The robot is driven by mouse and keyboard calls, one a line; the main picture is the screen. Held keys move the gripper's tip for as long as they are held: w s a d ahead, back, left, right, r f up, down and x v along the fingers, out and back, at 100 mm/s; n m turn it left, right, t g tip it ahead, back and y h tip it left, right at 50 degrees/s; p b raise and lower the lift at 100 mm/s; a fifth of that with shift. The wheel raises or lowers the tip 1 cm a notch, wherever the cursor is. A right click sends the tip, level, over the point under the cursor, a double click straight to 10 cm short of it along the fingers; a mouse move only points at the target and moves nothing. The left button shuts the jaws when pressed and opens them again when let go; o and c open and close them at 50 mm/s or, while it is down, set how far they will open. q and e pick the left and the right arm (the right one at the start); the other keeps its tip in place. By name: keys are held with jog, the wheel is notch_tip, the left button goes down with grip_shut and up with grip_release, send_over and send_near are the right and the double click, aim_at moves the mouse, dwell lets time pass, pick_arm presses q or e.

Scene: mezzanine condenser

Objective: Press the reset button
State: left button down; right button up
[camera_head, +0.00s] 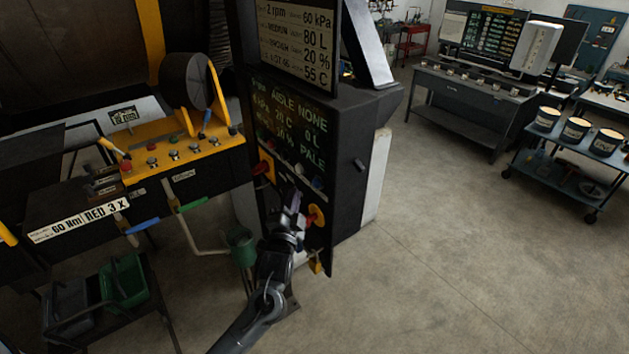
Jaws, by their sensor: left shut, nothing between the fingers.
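A dark control cabinet (345,160) stands in the middle of the view, with a panel of small controls below its green-text display (285,110). A blue button (317,183) and a pale button (299,169) sit on this panel. Their labels are too small to read, so I cannot tell which control is the reset button. My left gripper (293,201) is shut and empty, its fingers pointing up in front of the lower panel. It hides part of the panel, and I cannot tell whether it touches it. My right gripper is not in view.
A red knob on a yellow plate (316,215) is just right of my gripper. Another red control on yellow (264,168) is to its upper left. A yellow console (185,150) with several knobs stands left. A cart with tins (572,165) is at right; the floor between is clear.

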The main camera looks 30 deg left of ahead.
pick_arm(q)
jog(key=shift+s+a+p, duration=0.3)
jog(key=shift+s+a, duration=0.05)
jog(key=shift+s, duration=0.55)
jog(key=shift+f, duration=0.1)
jog(key=s+d+f+m+g+h+p, duration=0.1)
jog(key=s+d+f+g+h+p, duration=0.4)
jog(key=s+f, duration=0.95)
jog(key=s+d+n+g+h+b, duration=0.1)
jog(key=s+d+n+g, duration=0.2)
jog(key=s, duration=0.6)
jog(key=s+d+f+n+g+h, duration=0.1)
jog(key=s+d+n+g+h, duration=0.1)
jog(key=s+d+g, duration=0.5)
jog(key=shift+s+d+f+n+h+b, duration=0.3)
jog(key=shift+s+d+n+b, duration=0.1)
jog(key=shift+s+d, duration=1.2)
